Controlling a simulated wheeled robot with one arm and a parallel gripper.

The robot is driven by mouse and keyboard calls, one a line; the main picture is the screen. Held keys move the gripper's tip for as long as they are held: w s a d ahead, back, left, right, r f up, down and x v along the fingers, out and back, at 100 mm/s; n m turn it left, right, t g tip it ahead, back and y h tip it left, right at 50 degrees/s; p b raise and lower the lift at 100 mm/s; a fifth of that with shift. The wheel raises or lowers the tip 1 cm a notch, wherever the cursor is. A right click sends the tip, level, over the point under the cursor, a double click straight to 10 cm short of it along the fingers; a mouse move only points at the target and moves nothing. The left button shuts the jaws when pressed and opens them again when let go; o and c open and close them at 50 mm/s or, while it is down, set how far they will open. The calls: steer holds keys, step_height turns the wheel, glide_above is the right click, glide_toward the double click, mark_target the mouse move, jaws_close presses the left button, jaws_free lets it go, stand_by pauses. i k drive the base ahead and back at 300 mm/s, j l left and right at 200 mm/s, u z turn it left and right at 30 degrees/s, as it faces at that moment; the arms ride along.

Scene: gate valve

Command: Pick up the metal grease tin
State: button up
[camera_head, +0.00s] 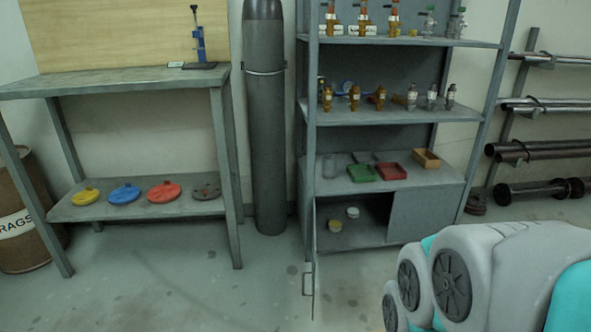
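My gripper is out of view; only part of my arm shows at the lower right.
The right cabinet panel (424,213) is closed. Trays, including a green tray (361,173), and valves fill the shelves above. A tall grey cylinder (267,130) stands left of the cabinet. A workbench (120,81) and pipe rack (507,125) flank them. The floor in front is clear.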

mark_target(334, 227)
steer(key=i+j+z, duration=0.1)
steer(key=j, duration=0.25)
steer(key=i+j+z, duration=0.1)
steer(key=j, duration=0.2)
steer(key=i+j+z, duration=0.15)
steer(key=j, duration=0.2)
steer(key=i+l, duration=0.5)
steer(key=l, duration=0.2)
steer(key=i+l, duration=0.25)
steer(key=l+u, duration=0.1)
steer(key=u, duration=0.4)
steer(key=l+u, duration=0.1)
steer(key=u, duration=0.4)
steer(key=l+u, duration=0.15)
steer(key=u, duration=0.3)
steer(key=i+l, duration=0.05)
